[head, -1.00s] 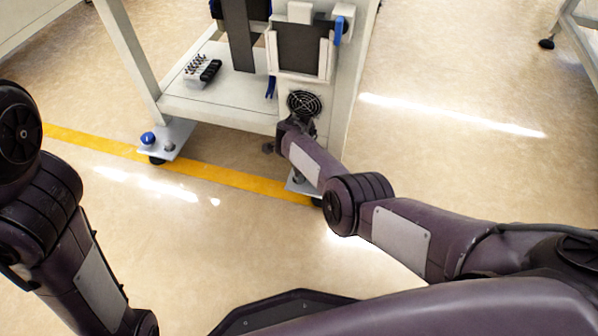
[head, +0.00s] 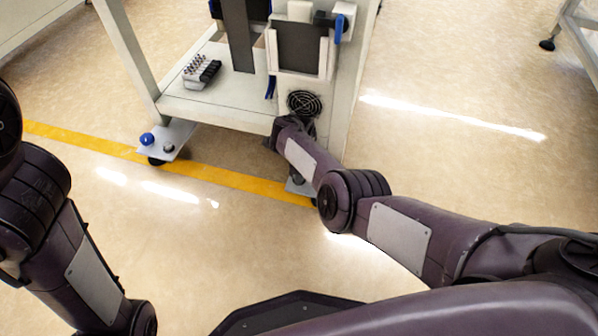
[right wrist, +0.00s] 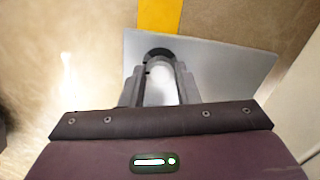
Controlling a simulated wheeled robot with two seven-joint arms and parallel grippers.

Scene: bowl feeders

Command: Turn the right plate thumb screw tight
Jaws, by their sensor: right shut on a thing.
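The right plate (right wrist: 225,65) is a flat grey plate under the cart's right leg. It fills the middle of the right wrist view, and a small part shows in the head view (head: 291,188). My right gripper (right wrist: 160,75) reaches over this plate with its two grey fingers closed around a round thumb screw (right wrist: 158,54). The screw shows a dark curved rim, and its sides are hidden by the fingers. In the head view my right wrist hides the fingertips and the screw. My left arm shows at the lower left, with its gripper out of view.
A rack of small parts (head: 200,70) stands on the cart's shelf (head: 225,100). The floor in front is clear.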

